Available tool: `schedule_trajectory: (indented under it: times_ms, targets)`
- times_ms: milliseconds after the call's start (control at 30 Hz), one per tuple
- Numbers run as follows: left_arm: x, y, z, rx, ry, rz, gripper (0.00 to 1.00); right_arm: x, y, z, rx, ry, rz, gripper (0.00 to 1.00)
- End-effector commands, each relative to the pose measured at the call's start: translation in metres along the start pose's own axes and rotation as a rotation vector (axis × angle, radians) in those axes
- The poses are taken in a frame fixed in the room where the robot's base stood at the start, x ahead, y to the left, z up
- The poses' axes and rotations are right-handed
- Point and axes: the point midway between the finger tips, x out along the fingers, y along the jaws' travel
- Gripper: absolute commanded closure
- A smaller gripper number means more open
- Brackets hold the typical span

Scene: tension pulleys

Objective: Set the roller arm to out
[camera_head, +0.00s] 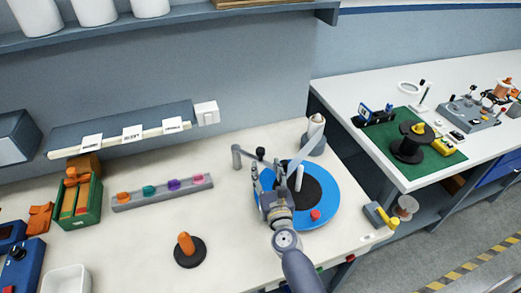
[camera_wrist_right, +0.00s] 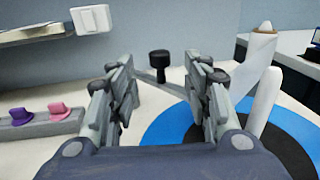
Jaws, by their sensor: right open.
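My right gripper (camera_head: 261,173) is over the left part of a blue disc (camera_head: 331,205) with a black centre. In the head view the knob (camera_head: 260,152) is beside a grey post (camera_head: 237,157). A white upright roller (camera_head: 299,178) stands on the disc. My left gripper is not in view.
A white cone (camera_head: 315,130) stands behind the disc, with a pale strip beside it. A grey rail (camera_head: 148,197) with coloured pegs, a black base with an orange handle (camera_head: 185,243) and a yellow-grey block (camera_head: 380,215) lie around.

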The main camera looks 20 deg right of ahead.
Motion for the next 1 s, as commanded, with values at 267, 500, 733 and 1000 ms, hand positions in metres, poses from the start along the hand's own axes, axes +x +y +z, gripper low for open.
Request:
schedule_trajectory:
  times_ms: [267, 500, 733, 1000]
  targets:
    - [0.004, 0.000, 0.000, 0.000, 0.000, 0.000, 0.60, 0.053, 0.001, 0.000, -0.003, -0.003, 0.002, 0.55]
    - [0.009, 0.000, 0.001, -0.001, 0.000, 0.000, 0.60, 0.084, 0.001, 0.000, -0.005, -0.002, 0.003, 0.55]
    - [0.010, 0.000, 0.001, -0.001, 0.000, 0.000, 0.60, 0.092, 0.001, 0.001, -0.005, -0.001, 0.003, 0.55]
    - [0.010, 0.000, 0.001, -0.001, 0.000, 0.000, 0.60, 0.092, 0.001, 0.001, -0.005, -0.001, 0.003, 0.71]
